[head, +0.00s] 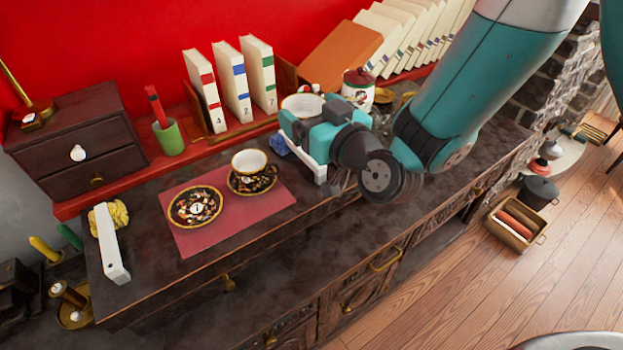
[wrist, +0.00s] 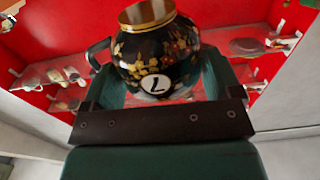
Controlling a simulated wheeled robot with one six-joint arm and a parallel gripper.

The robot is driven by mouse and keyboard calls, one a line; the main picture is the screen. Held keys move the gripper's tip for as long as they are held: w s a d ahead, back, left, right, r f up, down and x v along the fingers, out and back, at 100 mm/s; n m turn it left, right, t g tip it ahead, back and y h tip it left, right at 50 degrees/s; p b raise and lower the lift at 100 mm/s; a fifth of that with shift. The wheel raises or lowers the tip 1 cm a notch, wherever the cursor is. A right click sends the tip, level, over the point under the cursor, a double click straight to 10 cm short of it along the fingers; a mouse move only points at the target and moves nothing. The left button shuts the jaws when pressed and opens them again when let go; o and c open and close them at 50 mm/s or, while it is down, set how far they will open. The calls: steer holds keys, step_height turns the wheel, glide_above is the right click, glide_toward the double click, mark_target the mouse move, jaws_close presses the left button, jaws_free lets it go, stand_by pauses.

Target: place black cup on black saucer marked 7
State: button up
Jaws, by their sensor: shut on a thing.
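A black cup (wrist: 158,58) with a flower pattern, a gold rim and a white patch with a dark mark like a 7 sits between the fingers of my gripper (wrist: 160,82) in the wrist view. My gripper is shut on it, and its handle points left. In the head view my gripper (head: 308,122) is above the dresser top, right of the red mat. A white cup interior (head: 302,104) shows beside it. A black patterned saucer (head: 183,221) lies on the mat; its mark looks like a 1 or 7. A second black saucer (head: 237,188) bears a cup (head: 249,161), which hides its middle.
The red mat (head: 262,208) lies on the dark dresser top (head: 150,268). A green holder (head: 169,138), numbered books (head: 235,82) and a lidded jar (head: 358,88) stand behind. The mat's front strip is bare.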

steer(key=shift+f+b, duration=7.05)
steer(key=shift+f, duration=1.95)
